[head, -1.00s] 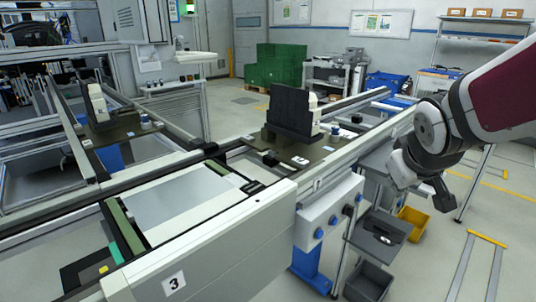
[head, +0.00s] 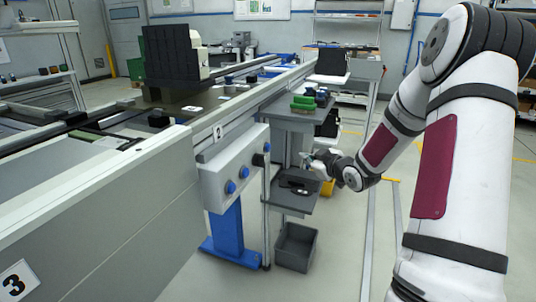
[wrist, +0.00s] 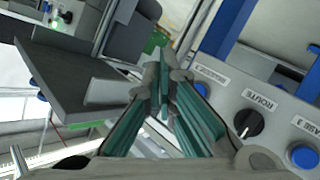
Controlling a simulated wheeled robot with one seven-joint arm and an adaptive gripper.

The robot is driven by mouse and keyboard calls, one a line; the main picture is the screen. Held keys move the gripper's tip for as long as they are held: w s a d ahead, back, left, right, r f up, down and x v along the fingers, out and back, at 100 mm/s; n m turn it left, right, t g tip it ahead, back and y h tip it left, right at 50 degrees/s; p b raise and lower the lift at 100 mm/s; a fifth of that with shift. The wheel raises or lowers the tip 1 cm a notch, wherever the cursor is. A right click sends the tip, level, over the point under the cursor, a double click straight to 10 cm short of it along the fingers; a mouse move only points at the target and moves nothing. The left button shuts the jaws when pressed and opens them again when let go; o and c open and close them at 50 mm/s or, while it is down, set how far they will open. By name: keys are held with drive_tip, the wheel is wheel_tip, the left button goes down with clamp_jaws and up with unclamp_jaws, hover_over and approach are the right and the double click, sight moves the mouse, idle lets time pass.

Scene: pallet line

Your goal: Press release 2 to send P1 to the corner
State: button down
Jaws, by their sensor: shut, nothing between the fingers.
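The button box (head: 232,168) is on the conveyor's near side, with blue buttons (head: 230,187) and a dark knob (head: 258,159). In the wrist view, the black knob (wrist: 249,123) is labelled ROUTE. The right blue button (wrist: 303,157) has a label ending "ASE 3". A pallet (head: 187,103) carries a black fixture (head: 170,55) with a white part. No P1 mark is readable.
A grey shelf (head: 297,203) and a grey bin (head: 295,247) stand right of the box. A cart with green and dark items (head: 308,101) stands behind. A blue leg (head: 230,233) is under the box. Open floor lies to the right.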

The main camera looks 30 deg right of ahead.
sight(268, 147)
drive_tip(key=w+a+b, duration=0.3)
drive_tip(key=w+a, duration=0.2)
drive_tip(key=w, duration=0.2)
drive_tip(key=shift+a, duration=0.2)
idle(0.4)
idle(1.4)
drive_tip(key=shift+w+a+b, duration=0.25)
drive_tip(key=shift+w+b, duration=0.05)
drive_tip(key=shift+b, duration=0.05)
drive_tip(key=shift+w+a+r+b, duration=0.1)
drive_tip(key=shift+w+a+b, duration=0.2)
drive_tip(key=shift+w+a, duration=0.1)
idle(1.1)
drive_tip(key=shift+d, duration=0.1)
drive_tip(key=shift+s+d, duration=0.5)
drive_tip(key=shift+s, duration=0.2)
